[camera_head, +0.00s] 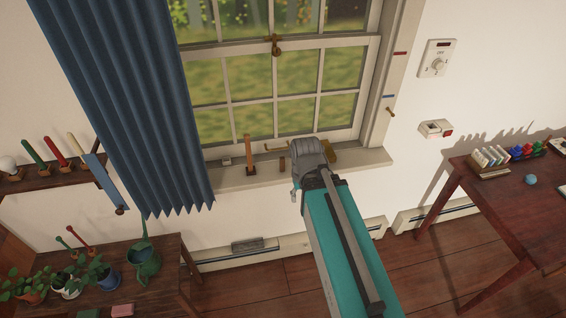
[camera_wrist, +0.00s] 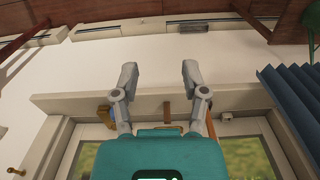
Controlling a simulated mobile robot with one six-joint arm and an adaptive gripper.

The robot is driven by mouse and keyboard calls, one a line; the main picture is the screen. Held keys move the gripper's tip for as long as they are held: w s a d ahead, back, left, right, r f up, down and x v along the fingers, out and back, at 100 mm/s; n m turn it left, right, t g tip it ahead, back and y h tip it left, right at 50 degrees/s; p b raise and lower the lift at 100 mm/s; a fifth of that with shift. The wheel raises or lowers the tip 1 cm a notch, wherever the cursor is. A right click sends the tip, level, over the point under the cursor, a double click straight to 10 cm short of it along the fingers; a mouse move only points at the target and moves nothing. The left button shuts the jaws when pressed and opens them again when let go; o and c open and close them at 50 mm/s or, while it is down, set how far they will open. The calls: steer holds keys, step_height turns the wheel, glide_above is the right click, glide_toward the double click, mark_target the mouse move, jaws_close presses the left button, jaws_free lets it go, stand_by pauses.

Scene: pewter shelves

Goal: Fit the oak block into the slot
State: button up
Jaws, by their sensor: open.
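My gripper (camera_wrist: 158,73) is open and empty in the wrist view, its two grey fingers spread with the white wall and sill edge behind them. A small upright brown wooden block (camera_wrist: 166,111) stands on the window sill, seen between the fingers and apart from them. It also shows in the head view (camera_head: 282,163), just left of my arm's grey end. A golden-brown wooden piece (camera_head: 328,154) lies on the sill to the right, partly hidden by my arm; I cannot tell which is the oak block. No slot can be made out clearly.
A tall orange-brown stick (camera_head: 249,153) stands on the sill, with a small pale box (camera_head: 226,161) to its left. The blue curtain (camera_head: 125,90) hangs at the sill's left end. A dark red table (camera_head: 500,190) stands right; a plant bench (camera_head: 165,265) stands left.

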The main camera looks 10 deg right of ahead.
steer(key=shift+o, duration=0.3)
steer(key=shift+a, duration=0.35)
steer(key=shift+o, duration=0.6)
steer(key=shift+w, duration=0.1)
steer(key=t+b, duration=0.1)
steer(key=t, duration=0.4)
glide_toward(282, 159)
steer(key=v, duration=0.3)
steer(key=shift+w, duration=0.3)
steer(key=shift+f+b, duration=0.1)
steer(key=shift+b, duration=0.25)
steer(key=shift+g, duration=0.3)
steer(key=b+x, duration=0.7)
steer(key=x, duration=0.1)
steer(key=shift+w+a+f+b, duration=0.1)
steer(key=shift+f+b, duration=0.05)
steer(key=shift+b, duration=0.15)
steer(key=shift+d+b+x, duration=0.2)
steer(key=shift+b+x, duration=2.25)
steer(key=shift+x, duration=0.15)
